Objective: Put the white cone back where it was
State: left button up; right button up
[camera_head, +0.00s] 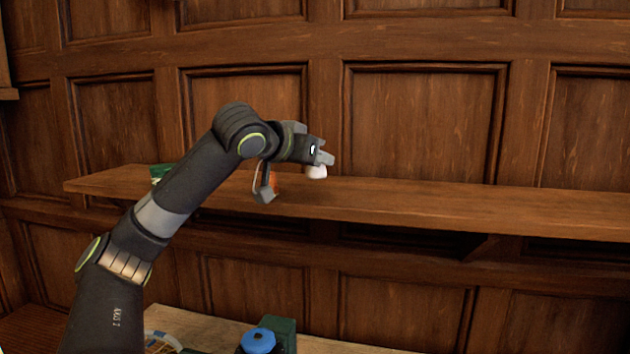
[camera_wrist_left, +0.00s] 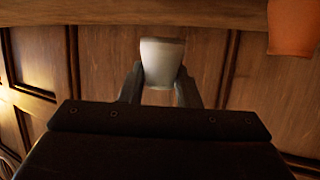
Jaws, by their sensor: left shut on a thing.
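The white cone (camera_head: 316,172) is at the tip of my left gripper (camera_head: 323,159), in front of the wood panelling at the height of the wall shelf. In the left wrist view the white cone (camera_wrist_left: 162,62) sits between the two fingers of my left gripper (camera_wrist_left: 160,88), which is shut on it. Whether the cone touches the shelf, I cannot tell. My right gripper is not in view.
The long wooden shelf (camera_head: 450,205) is bare to the right. An orange object (camera_wrist_left: 292,28) is beside the cone; my arm mostly hides it in the head view. A green object (camera_head: 160,172) is at the shelf's left. Below are a blue item (camera_head: 257,342) and green box (camera_head: 284,333).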

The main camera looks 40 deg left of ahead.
aim_at(310, 175)
pick_arm(q)
notch_tip(310, 175, down, 3)
jog(key=shift+f+b, duration=0.1)
jog(key=shift+b, duration=0.25)
jog(key=shift+s+f, duration=0.1)
jog(key=shift+f, duration=0.3)
jog(key=shift+d+f, duration=0.1)
jog(key=shift+f, duration=0.05)
jog(key=o, duration=1.1)
jog(key=shift+c, duration=0.2)
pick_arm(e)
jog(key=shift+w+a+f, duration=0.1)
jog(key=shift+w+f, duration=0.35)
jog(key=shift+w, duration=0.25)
pick_arm(q)
jog(key=shift+r, duration=0.2)
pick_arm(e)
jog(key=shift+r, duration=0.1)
